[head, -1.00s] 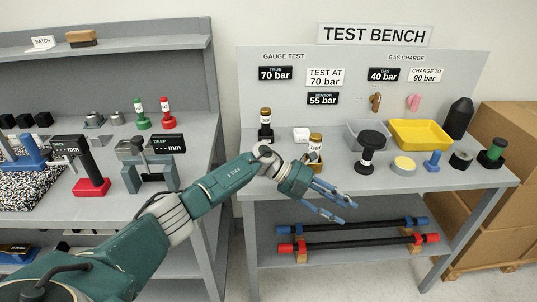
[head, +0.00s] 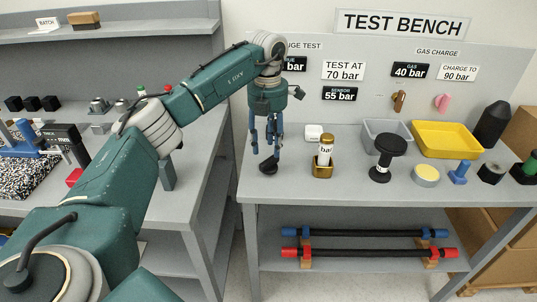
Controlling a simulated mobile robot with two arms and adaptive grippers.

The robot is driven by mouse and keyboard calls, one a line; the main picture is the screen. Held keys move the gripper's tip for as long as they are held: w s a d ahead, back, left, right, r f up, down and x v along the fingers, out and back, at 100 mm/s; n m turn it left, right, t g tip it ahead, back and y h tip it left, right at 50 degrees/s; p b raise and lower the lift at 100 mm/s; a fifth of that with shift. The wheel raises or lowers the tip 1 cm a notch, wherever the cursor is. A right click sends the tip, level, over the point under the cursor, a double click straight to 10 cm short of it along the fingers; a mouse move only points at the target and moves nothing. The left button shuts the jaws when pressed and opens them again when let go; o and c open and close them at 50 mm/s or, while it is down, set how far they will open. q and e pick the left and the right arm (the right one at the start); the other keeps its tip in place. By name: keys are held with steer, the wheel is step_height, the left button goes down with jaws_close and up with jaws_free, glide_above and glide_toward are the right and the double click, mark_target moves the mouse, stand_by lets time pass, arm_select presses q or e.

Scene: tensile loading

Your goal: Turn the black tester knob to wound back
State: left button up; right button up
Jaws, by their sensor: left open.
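A black spool-shaped piece with a broad round knob top (head: 390,145) and a pale collar stands upright on the test bench, right of centre. I take it to be the tester knob; its turn position cannot be read. My left gripper (head: 267,158) points down over the bench's left part, well left of the knob, with its blue fingers open. A small dark piece (head: 268,166) shows at the fingertips; I cannot tell whether they touch it. The black-based gauge seen there earlier is hidden behind the gripper. My right gripper is out of view.
A gold-topped gauge in a brass block (head: 323,160) stands between gripper and knob. A grey tray (head: 369,142) and a yellow tray (head: 450,154) lie behind and right. A cream disc (head: 425,175) and blue piece (head: 460,172) stand right of the knob. The bench's front strip is clear.

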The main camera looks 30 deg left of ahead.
mark_target(269, 164)
arm_select(q)
step_height(269, 164, down, 4)
steer(key=shift+f, duration=0.45)
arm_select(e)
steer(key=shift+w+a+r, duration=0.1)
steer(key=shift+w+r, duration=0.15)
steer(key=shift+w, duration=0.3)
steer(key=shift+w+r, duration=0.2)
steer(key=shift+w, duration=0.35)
arm_select(q)
steer(key=c, duration=0.9)
jaws_close()
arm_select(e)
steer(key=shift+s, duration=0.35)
